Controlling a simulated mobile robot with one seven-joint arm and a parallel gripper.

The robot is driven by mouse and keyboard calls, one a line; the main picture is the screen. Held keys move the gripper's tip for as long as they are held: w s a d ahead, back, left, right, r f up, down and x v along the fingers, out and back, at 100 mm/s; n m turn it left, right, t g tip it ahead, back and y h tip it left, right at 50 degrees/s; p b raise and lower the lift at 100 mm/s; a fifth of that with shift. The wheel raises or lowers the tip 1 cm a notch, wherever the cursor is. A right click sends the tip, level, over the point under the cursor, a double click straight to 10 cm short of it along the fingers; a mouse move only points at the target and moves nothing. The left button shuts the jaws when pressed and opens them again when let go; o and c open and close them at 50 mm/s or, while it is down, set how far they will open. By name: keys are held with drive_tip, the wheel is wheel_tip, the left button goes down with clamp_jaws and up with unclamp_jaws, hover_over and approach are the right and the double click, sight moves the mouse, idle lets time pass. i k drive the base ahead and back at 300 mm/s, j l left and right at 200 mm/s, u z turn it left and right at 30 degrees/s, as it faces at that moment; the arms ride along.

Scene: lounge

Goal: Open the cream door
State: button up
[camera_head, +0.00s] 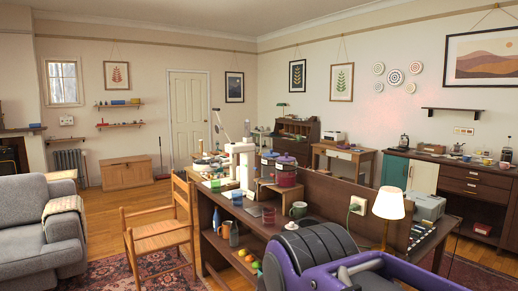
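Two cream doors show in the head view. A cream cabinet door (422,178) is on the sideboard at the right, between a green door (394,170) and brown drawers. It looks shut, and its lower part is hidden behind the desk and the things on it. A tall cream panelled room door (189,112) stands shut in the back wall; its lower part is partly hidden by the desk clutter. My gripper is not in view. A purple and dark grey part at the bottom looks like my own arm.
A long wooden desk (330,195) crowded with objects stands between me and the sideboard. A lamp (387,207) and grey box (427,206) are on it.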

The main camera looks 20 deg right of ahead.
sight(422, 176)
drive_tip(key=z, duration=2.2)
